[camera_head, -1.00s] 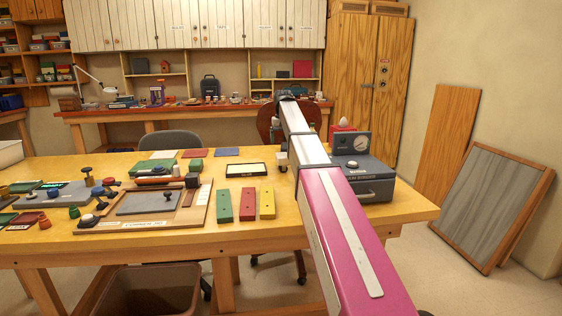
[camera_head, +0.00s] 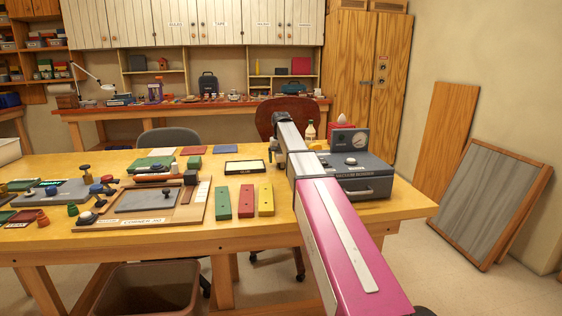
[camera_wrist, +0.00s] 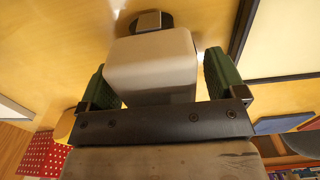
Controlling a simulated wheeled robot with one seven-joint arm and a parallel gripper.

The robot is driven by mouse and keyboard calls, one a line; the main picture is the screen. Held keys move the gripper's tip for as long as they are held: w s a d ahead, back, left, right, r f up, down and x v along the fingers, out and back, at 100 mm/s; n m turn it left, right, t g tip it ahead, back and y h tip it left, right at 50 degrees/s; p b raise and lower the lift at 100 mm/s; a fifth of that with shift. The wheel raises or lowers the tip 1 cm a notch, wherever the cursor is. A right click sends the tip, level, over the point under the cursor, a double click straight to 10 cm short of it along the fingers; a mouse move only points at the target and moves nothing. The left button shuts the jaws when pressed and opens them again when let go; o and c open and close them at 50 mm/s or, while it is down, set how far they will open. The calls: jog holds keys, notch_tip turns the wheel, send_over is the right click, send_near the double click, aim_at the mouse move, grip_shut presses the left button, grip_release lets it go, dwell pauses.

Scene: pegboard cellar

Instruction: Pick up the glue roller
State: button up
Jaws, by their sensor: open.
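My gripper (camera_wrist: 160,85) is open in the wrist view, with a green-padded finger on each side. Between the fingers is a pale grey, block-like body with a dark round end (camera_wrist: 145,30). It looks like the glue roller, but I cannot be sure. Small gaps seem to show beside it, and I cannot tell if either pad touches it. In the head view my gripper (camera_head: 277,157) is low over the yellow table, left of the grey box; my arm partly covers the area, and the roller is not clear there.
A grey box with a dial (camera_head: 358,172) stands close right of my arm, with a bottle (camera_head: 310,131) behind. A black-framed pad (camera_head: 245,167) and green, red and yellow bars (camera_head: 248,202) lie left. Yellow tabletop is bare in front of the grey box.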

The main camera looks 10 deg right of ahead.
jog(key=c, duration=1.2)
jog(key=shift+o, duration=0.2)
jog(key=shift+r, duration=0.1)
jog(key=shift+r, duration=0.8)
notch_tip(320, 180, up, 2)
jog(key=shift+r, duration=0.25)
jog(key=w+a+r, duration=0.6)
jog(key=w+a, duration=0.1)
jog(key=a, duration=0.2)
jog(key=shift+a+r, duration=0.2)
jog(key=shift+r, duration=0.2)
